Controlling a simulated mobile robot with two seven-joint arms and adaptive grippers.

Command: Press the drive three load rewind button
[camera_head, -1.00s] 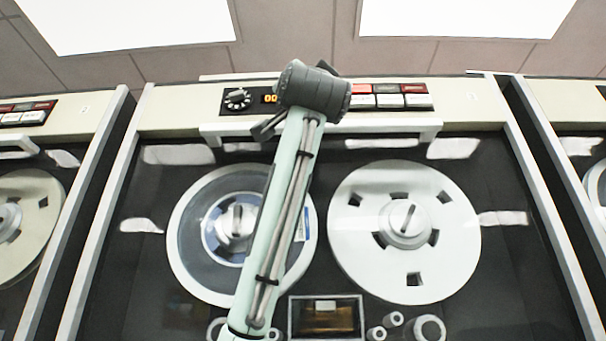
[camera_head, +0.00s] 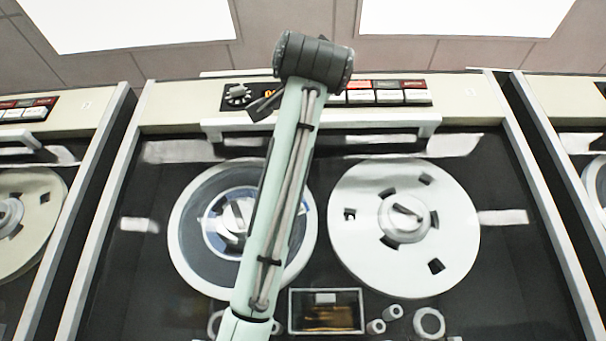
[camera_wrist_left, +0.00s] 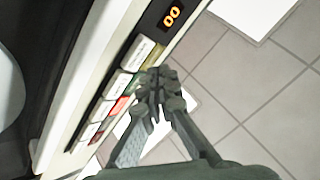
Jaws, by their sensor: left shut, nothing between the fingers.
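The middle tape drive's control panel (camera_head: 445,95) has a row of buttons (camera_head: 388,96), white below and coloured above. My arm covers the row's left end in the head view. The button row also shows in the left wrist view (camera_wrist_left: 118,85); its labels are too small to read, so I cannot tell which is load rewind. My left gripper (camera_wrist_left: 158,78) is shut and empty, its fingertips beside the button row's end nearest the orange "00" display (camera_wrist_left: 172,16). I cannot tell whether they touch a button. My right gripper is not in view.
A pale rail (camera_head: 385,121) juts out below the panel. Two tape reels, the left one (camera_head: 184,235) partly behind my arm and the right one (camera_head: 365,245), sit below it. Neighbouring drives (camera_head: 30,200) stand on both sides. A dial (camera_head: 237,94) is left of the display.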

